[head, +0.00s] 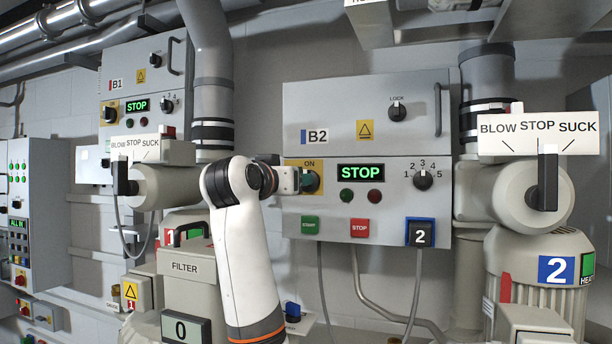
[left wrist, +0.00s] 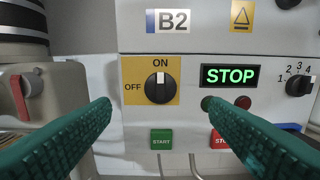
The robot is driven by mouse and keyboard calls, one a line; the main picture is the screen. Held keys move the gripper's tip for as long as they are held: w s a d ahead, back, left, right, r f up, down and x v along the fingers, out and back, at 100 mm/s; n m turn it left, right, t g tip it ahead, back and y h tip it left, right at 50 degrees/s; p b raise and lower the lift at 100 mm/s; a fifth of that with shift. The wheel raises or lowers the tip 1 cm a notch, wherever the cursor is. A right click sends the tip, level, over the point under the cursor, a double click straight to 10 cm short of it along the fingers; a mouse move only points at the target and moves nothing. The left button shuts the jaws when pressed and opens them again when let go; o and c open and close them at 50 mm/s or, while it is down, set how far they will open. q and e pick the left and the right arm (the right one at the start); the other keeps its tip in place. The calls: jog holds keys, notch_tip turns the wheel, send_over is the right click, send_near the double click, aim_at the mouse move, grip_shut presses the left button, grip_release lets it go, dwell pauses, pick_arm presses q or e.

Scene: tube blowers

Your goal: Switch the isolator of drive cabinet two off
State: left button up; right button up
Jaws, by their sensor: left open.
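Drive cabinet two, marked B2 (head: 384,95), is on the wall in the middle of the head view. Its display (head: 361,173) reads STOP in green. In the left wrist view the isolator (left wrist: 158,88) is a black round knob on a yellow plate (left wrist: 133,72) marked OFF at the left and ON at the top. Its white pointer stands up at ON. My left gripper (left wrist: 157,103) is open, its green fingers spread left and right of the knob and apart from it. In the head view my left gripper (head: 309,181) hides most of the isolator. My right gripper is not in view.
Below the isolator are a green START button (head: 310,225) and a red STOP button (head: 360,228). A speed selector (head: 423,180) sits right of the display. The filter box (head: 187,267) stands left of my arm, and blower two (head: 540,255) at the right.

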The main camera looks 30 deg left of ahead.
pick_arm(q)
jog(key=p+x, duration=0.5)
jog(key=x, duration=0.5)
jog(key=shift+w+p, duration=0.15)
jog(key=shift+p, duration=0.2)
jog(key=shift+f, duration=0.15)
jog(key=shift+c, duration=1.4)
jog(key=c, duration=0.7)
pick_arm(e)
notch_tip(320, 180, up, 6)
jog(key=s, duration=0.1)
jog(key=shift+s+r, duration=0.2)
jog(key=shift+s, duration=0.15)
